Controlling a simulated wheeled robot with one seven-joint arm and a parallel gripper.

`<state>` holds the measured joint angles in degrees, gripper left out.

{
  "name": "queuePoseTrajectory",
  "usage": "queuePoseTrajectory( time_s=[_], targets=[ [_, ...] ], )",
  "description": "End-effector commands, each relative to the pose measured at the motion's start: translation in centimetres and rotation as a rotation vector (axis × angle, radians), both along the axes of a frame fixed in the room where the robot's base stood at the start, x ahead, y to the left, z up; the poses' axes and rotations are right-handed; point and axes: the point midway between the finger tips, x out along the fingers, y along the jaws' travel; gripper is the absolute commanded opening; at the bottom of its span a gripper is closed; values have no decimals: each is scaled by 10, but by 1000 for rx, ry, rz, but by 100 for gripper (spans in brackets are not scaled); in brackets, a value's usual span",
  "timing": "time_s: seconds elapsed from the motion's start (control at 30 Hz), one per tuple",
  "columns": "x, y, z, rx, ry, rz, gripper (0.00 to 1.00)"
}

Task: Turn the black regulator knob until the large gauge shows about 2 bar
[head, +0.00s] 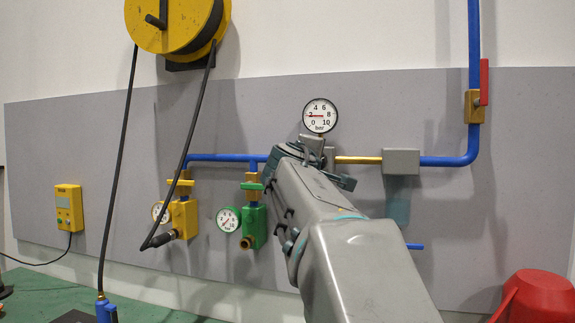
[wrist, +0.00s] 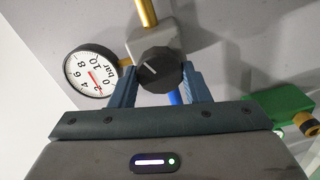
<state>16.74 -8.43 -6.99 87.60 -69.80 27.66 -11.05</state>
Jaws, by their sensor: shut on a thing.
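The black regulator knob (wrist: 160,71) sits between the two fingers of my gripper (wrist: 160,84) in the wrist view, with one finger on each side. My gripper is shut on it. A pale line on the knob's face points up and to the left in that view. In the head view my gripper (head: 312,160) reaches the panel below the large gauge and hides the knob. The large gauge (head: 320,116) has a white dial, and its red needle points left, at about 2 bar. It also shows at the left in the wrist view (wrist: 91,73), with the needle near the 2.
A blue pipe (head: 225,158) and brass pipe run along the grey panel. A yellow valve (head: 184,218) and a green valve (head: 254,225) with small gauges stand to the left. A red-handled valve (head: 474,105) is at the right. A hose hangs from the yellow reel (head: 165,30).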

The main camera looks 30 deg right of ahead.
Motion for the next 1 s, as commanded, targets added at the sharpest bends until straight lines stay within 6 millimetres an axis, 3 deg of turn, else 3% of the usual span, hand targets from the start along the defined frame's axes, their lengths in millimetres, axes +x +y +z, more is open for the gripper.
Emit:
queuePoseTrajectory(
  time_s=[0.23,0.27,0.3,0.33,0.73,1.0],
  targets=[
    [0,0,-1,1,2,-2,20],
    [0,0,-1,1,2,-2,51],
    [0,0,-1,0,2,-1,62],
    [0,0,-1,0,2,-1,64],
    [-6,7,-1,-1,-1,1,64],
    [-41,48,-2,-1,-2,2,64]
  ],
)
